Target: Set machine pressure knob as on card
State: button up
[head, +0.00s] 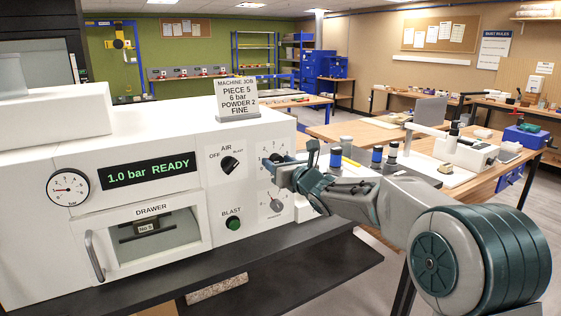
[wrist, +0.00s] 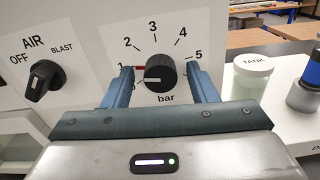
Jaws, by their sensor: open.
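The black pressure knob (wrist: 160,74) sits on the machine's white front panel, inside a printed scale reading 1 to 5 above the word "bar". A red mark shows on its left near the 1; part of the scale is hidden by my fingers. My gripper (wrist: 165,80) is open, with one finger on each side of the knob; contact cannot be told. In the head view my gripper (head: 279,169) covers most of the knob. The job card (head: 236,98) on the machine reads "PIECE 5, 6 bar, POWDER 2, FINE". The display (head: 149,173) reads "1.0 bar READY".
The AIR knob (wrist: 45,80) is left of the pressure knob. The green BLAST button (head: 233,223) and another knob (head: 276,204) are lower on the panel. A white TANK jar (wrist: 252,75) stands right of my gripper. The drawer (head: 154,240) is at the machine's lower left.

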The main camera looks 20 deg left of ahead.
jog(key=c, duration=1)
